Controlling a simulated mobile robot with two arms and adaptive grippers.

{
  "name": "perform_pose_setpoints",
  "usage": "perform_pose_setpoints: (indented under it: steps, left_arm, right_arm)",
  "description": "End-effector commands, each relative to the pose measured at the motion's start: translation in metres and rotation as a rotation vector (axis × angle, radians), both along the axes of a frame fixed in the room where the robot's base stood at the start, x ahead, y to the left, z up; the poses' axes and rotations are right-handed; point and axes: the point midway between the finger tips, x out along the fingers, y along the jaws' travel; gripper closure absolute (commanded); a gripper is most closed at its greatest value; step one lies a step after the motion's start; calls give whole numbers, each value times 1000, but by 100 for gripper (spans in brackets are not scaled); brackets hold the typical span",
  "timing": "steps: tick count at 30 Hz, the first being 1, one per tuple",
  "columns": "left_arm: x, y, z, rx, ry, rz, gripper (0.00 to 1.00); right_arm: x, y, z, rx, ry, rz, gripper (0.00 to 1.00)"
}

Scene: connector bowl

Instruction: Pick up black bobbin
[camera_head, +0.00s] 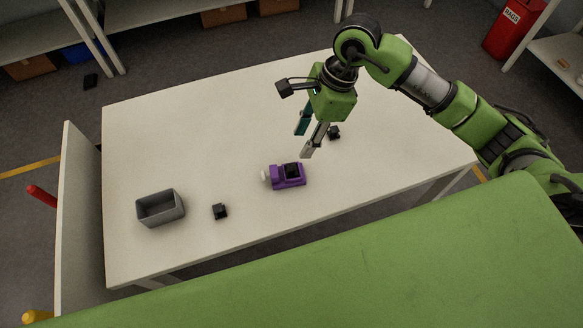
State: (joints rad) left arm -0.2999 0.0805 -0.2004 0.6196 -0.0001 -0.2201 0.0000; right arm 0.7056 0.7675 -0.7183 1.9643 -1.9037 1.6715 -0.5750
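Two small black pieces lie apart on the white table. One black piece (220,212) is near the front, right of the grey bin. The other black piece (334,132) is farther back, close to my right gripper and partly near its finger. I cannot tell which is the black bobbin. My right gripper (304,143) points down over the table, its teal and silver fingers apart with nothing visible between them. A purple block (289,182) with a black top part (292,170) and a pale knob at its left end lies below the fingertips. My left gripper is not in view.
A grey open bin (160,208) stands at the table's front left and looks empty. The white table (190,130) is clear at its back left. An upright pale panel (78,215) stands at the left edge. Shelves and a red bin (512,30) are beyond.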

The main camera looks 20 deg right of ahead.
Motion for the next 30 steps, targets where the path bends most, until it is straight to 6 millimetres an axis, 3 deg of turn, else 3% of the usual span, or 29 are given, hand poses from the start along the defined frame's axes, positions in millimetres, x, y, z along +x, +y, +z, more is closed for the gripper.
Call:
perform_pose_setpoints:
  steps: [6, 14, 22, 30]
  left_arm:
    - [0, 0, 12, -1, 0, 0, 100]
    - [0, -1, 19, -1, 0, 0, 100]
    - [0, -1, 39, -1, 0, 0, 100]
    - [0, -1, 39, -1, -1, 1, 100]
  right_arm:
    - [1, 13, -38, 5, 5, -1, 64]
    - [1, 18, -58, 4, 4, -1, 64]
    - [1, 25, -95, 6, 5, -1, 64]
    - [3, 27, -106, 4, 0, -1, 64]
